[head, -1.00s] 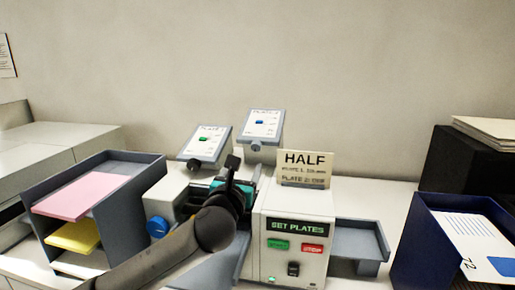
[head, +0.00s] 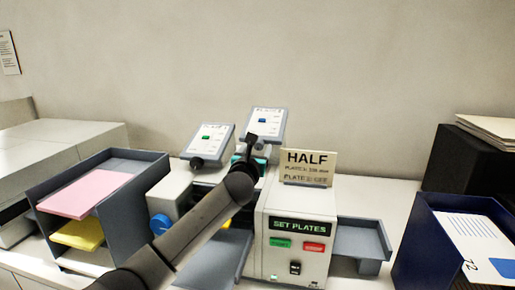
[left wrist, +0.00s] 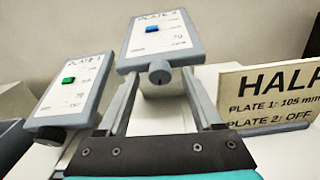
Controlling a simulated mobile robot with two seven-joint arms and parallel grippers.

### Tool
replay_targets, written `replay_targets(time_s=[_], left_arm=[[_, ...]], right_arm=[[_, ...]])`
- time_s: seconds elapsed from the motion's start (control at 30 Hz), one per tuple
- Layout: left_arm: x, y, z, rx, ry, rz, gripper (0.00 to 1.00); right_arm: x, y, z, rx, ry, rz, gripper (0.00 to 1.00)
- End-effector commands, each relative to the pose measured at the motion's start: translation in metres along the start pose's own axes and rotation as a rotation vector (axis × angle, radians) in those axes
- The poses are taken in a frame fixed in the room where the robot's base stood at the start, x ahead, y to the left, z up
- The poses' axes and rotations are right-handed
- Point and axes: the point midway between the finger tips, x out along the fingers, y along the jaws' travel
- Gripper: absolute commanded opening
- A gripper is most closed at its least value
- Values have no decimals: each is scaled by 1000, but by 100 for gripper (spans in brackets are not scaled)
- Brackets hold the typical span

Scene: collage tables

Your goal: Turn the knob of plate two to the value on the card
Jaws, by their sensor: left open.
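Plate two's panel (head: 263,121) has a blue marker and stands at the back of the machine; it is larger in the left wrist view (left wrist: 158,38). Its dark round knob (left wrist: 160,73) is at its lower edge. My left gripper (head: 257,142) is open, its fingers on either side of that knob in the left wrist view; I cannot tell whether they touch it. The card (head: 307,167) reads HALF, with "PLATE 1: 105 mm" and "PLATE 2: OFF" legible in the left wrist view (left wrist: 270,98). My right gripper is not in view.
Plate one's panel (head: 208,141), with a green marker and its own knob (head: 197,162), stands just left. The machine front (head: 299,250) has green and red buttons. A grey paper tray (head: 115,200) is left; a blue bin (head: 430,225) is right.

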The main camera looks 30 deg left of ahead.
Motion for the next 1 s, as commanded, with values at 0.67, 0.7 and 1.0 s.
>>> replay_targets(time_s=[0.67, 0.7, 1.0], left_arm=[[8, 0, 0, 0, 0, -1, 47], [8, 0, 0, 0, 0, 0, 42], [8, 0, 0, 0, 0, -1, 8]], right_arm=[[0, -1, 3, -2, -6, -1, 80], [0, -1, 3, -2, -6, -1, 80], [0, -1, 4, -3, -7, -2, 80]])
